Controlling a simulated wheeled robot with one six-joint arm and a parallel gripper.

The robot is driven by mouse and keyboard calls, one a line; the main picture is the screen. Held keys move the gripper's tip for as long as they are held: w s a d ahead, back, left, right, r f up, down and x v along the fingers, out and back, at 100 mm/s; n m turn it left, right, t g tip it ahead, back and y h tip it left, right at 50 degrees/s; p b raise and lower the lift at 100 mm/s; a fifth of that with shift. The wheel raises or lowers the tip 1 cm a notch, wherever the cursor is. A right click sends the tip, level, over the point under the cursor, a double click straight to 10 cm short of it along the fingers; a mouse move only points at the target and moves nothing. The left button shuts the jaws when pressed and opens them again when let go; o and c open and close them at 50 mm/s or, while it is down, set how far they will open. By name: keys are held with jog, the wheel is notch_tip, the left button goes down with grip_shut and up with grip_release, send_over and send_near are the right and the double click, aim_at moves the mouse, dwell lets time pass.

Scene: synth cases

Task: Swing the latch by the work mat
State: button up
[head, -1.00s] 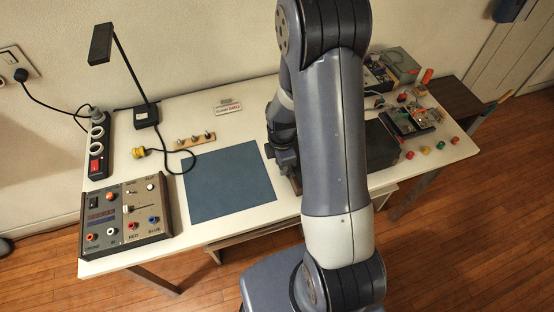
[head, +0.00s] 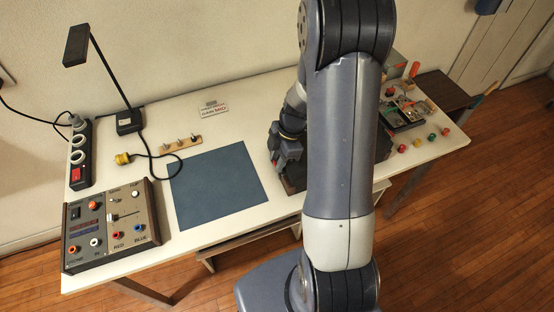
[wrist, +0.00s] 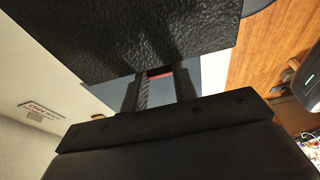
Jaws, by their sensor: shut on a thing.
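The blue work mat (head: 218,185) lies flat on the white bench, left of my arm. My gripper (head: 288,160) is low beside the mat's right edge, at a dark case (head: 292,184) that my arm partly hides. In the wrist view my gripper (wrist: 157,86) has its two fingers close together, with a small red piece (wrist: 160,73) showing between their tips. It may be the latch; its shape and angle are hidden. A black grained surface (wrist: 150,35) lies just beyond the fingertips.
A control box (head: 110,225) stands left of the mat, with a power strip (head: 80,155) and a lamp (head: 128,122) behind it. A toggle strip (head: 182,145) and a small sign (head: 213,110) sit behind the mat. Small electronics (head: 405,112) crowd the right end.

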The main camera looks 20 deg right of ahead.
jog(key=o, duration=1)
jog(key=shift+r, duration=0.1)
jog(key=v, duration=1)
jog(key=shift+d+r+b, duration=0.15)
jog(key=shift+r+b, duration=0.15)
jog(key=shift+f, duration=0.1)
jog(key=p+x, duration=0.1)
jog(key=x, duration=0.9)
jog(key=shift+a+f, duration=0.2)
jog(key=shift+f, duration=0.05)
jog(key=shift+f, duration=0.1)
